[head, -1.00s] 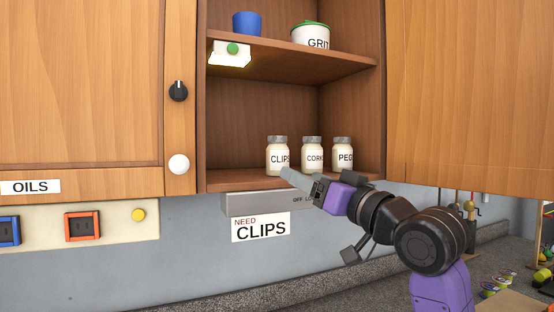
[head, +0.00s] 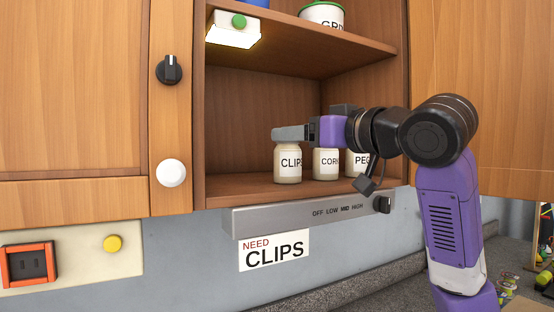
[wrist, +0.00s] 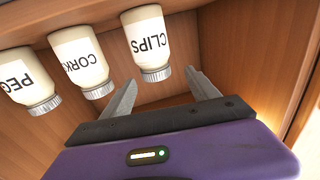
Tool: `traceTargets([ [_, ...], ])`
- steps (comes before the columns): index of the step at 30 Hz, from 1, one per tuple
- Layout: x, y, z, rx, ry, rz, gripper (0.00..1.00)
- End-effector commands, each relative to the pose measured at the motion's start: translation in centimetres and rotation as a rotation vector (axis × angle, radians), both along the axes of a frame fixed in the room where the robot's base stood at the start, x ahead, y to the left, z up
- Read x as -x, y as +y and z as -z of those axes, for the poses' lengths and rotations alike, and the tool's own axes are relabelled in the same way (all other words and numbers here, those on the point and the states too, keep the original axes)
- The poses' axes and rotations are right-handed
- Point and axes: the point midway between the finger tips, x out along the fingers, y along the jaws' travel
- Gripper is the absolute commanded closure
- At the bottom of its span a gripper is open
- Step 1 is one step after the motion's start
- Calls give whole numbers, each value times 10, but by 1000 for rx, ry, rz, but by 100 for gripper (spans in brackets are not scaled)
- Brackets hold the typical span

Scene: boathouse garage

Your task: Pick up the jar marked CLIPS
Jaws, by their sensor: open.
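The jar marked CLIPS (head: 288,165) stands upright on the lower cabinet shelf, leftmost of three cream jars with grey lids. In the wrist view, which is turned upside down, the CLIPS jar (wrist: 149,45) is just beyond my gripper (wrist: 162,88), between the lines of its two open fingers. My gripper (head: 290,133) is at lid height in the head view and covers the jar's lid there. The fingers hold nothing. I cannot tell whether a finger touches the jar.
The CORKS jar (head: 326,165) stands close to the right of CLIPS, with the PEGS jar (head: 357,163) beyond it, partly behind my arm. A lit lamp (head: 233,33) hangs under the upper shelf (head: 300,35). The shelf left of CLIPS is clear. A NEED CLIPS sign (head: 274,250) is below.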

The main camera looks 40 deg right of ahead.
Motion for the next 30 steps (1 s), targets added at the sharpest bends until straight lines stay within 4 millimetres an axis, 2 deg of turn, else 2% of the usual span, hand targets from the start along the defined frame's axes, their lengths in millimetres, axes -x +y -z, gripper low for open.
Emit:
traceTargets([
  [10, -34, -7, 0, -2, 5, 1, 31],
  [18, -69, -14, 1, -1, 2, 0, 31],
  [27, -74, -15, 2, 0, 1, 0, 31],
  [30, -74, -15, 2, 0, 1, 0, 48],
])
